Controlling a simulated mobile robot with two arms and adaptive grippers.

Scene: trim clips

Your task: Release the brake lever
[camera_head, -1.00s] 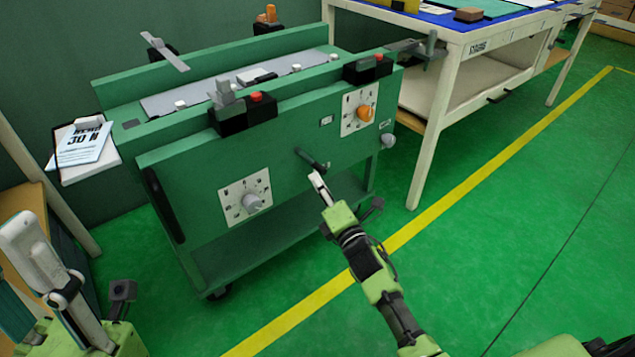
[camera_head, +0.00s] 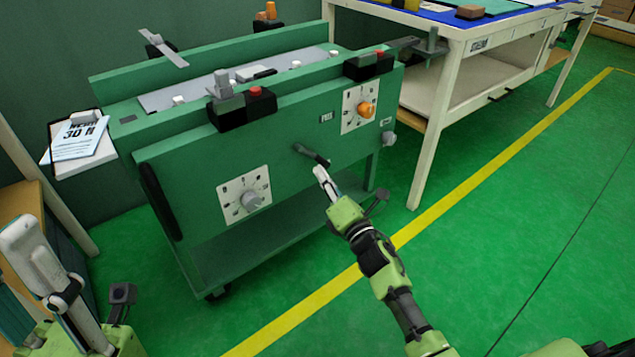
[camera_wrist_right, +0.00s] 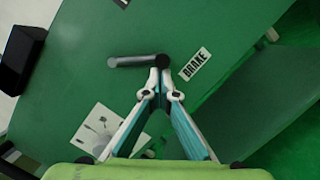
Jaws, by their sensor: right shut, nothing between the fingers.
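The brake lever (camera_head: 311,155) is a short dark handle on the front panel of the green cart (camera_head: 290,185). In the right wrist view the lever (camera_wrist_right: 135,61) points left from its round end, next to a white BRAKE label (camera_wrist_right: 195,64). My right gripper (camera_head: 320,172) is shut and empty, its tips at or just below the lever's right end. In the wrist view the gripper tips (camera_wrist_right: 160,72) meet close to that round end; I cannot tell whether they touch it. My left gripper (camera_head: 22,232) is at the left edge; its fingers cannot be told apart.
The panel carries a grey knob (camera_head: 251,200) and an orange knob (camera_head: 365,108) on white dials. Black boxes with red buttons (camera_head: 256,91) sit on the top edge. A white-legged table (camera_head: 432,130) stands at right. The green floor at right is clear.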

